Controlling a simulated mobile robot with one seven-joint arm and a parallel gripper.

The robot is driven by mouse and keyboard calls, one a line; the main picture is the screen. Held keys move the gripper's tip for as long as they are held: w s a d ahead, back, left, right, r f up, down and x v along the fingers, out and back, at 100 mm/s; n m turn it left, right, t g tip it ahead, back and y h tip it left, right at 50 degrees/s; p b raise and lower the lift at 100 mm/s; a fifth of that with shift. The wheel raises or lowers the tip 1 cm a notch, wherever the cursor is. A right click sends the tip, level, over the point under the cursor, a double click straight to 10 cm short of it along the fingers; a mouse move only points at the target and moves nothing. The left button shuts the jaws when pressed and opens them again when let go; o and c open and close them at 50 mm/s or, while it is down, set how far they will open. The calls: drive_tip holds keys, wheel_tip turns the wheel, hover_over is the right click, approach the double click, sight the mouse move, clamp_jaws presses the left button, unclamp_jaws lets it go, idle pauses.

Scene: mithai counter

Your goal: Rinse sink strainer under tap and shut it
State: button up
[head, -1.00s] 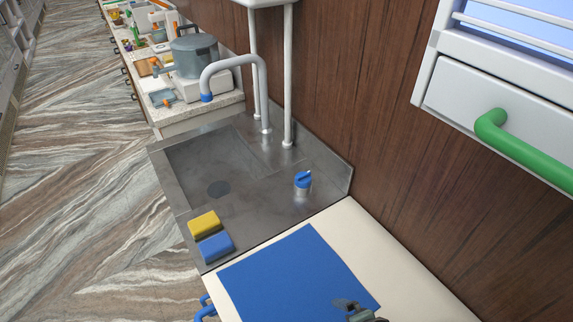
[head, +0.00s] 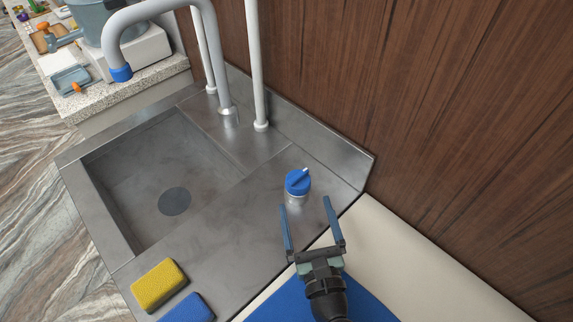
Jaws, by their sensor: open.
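The steel sink (head: 120,185) has a round dark grey disc (head: 174,201) flat in its basin floor; I cannot tell whether this is the strainer or the drain. The grey tap (head: 211,50) stands behind the basin, its spout arching left to a blue tip. No water shows. A blue round knob (head: 298,182) with a pale pointer sits on a short metal base on the deck, right of the basin. My gripper (head: 308,216) is open and empty, its two fingers pointing at the knob from the front, apparently just short of it.
A yellow sponge (head: 159,285) and a blue sponge (head: 188,308) lie on the sink's front deck. A white post (head: 255,70) rises beside the tap. A blue mat (head: 270,306) lies on the cream counter (head: 420,270). A wooden wall (head: 450,120) bounds the right.

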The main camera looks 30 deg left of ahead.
sight(295, 172)
drive_tip(key=x, duration=1)
drive_tip(key=shift+w+a, duration=0.2)
drive_tip(key=shift+a, duration=0.05)
drive_tip(key=c, duration=1.4)
